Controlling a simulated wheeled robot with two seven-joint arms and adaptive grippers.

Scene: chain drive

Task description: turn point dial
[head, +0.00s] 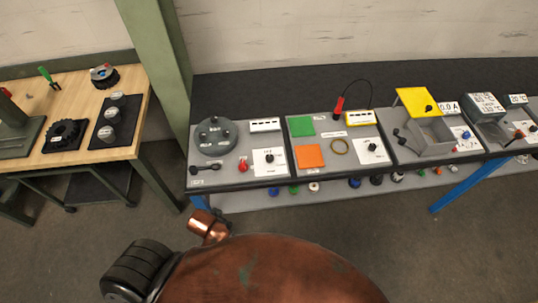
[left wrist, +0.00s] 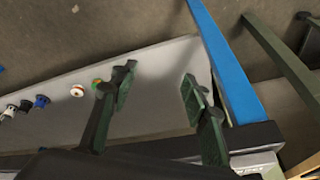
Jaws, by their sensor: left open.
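Small dials with black knobs sit on white plates on the workbench panels in the head view. One dial (head: 268,157) is on the left panel, beside a red knob (head: 243,166). Another dial (head: 372,148) is on the middle panel. I cannot tell which one is the point dial. My left gripper (left wrist: 155,90) shows in the left wrist view, with its two green-padded fingers spread apart and nothing between them. It is near the bench's front edge, over the lower shelf, and touches no dial that I can see. My right gripper is in neither view.
The lower shelf (left wrist: 160,65) carries several small coloured parts. A blue bench leg (left wrist: 228,60) stands close to the left gripper. The left panel holds a grey disc (head: 216,150); a yellow lid (head: 417,101) stands raised farther right. A wooden table (head: 80,140) is at left.

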